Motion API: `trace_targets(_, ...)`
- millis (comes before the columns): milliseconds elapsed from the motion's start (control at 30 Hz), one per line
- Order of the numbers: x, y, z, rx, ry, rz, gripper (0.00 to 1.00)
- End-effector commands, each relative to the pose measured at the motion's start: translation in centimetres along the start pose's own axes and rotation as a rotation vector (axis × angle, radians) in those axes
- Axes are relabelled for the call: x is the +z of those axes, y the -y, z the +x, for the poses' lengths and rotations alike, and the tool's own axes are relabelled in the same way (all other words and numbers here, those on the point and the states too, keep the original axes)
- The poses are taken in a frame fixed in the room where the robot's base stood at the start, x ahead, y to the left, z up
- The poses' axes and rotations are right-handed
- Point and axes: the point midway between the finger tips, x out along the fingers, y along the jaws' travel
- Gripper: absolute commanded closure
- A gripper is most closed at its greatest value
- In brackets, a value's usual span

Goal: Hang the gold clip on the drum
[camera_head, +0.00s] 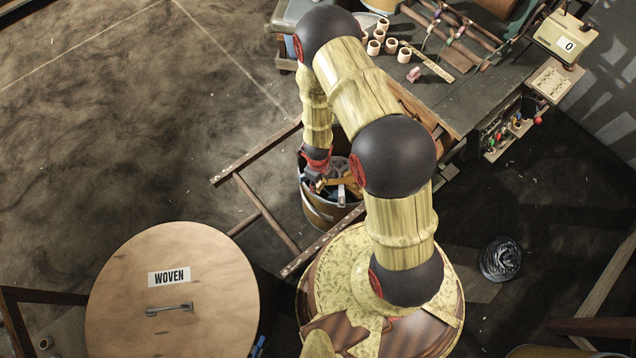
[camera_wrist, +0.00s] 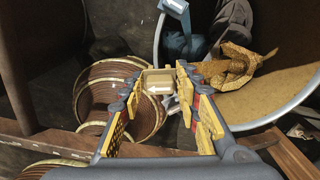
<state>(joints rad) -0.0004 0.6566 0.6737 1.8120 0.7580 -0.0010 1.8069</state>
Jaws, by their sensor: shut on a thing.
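In the wrist view my gripper (camera_wrist: 158,88) is shut on a small tan-gold piece with a white arrow (camera_wrist: 158,81), which looks like the gold clip. It sits between the yellow fingertips, and its far side is hidden. In the head view my gripper (camera_head: 338,182) is small and partly hidden at the mouth of a bucket (camera_head: 318,211). A large round wooden drum (camera_head: 215,265) with a WOVEN label and a handle stands at the lower left, apart from my gripper. I cannot tell whether this is the task's drum.
A yellow-orange glove (camera_wrist: 232,65) lies in a wide tan container (camera_wrist: 270,95) at right in the wrist view. A brown ribbed round thing (camera_wrist: 92,98) is at left. A wooden frame (camera_head: 265,210) stands by the bucket. A cluttered workbench (camera_head: 440,95) is at upper right.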

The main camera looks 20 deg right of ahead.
Motion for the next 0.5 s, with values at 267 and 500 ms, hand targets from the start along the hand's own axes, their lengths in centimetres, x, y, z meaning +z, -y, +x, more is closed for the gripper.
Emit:
trace_targets(267, 0.0, 0.0, 3.0, 0.0, 0.0, 0.001, 0.84)
trace_targets(500, 0.0, 0.0, 5.1, 0.0, 0.0, 0.0, 0.84)
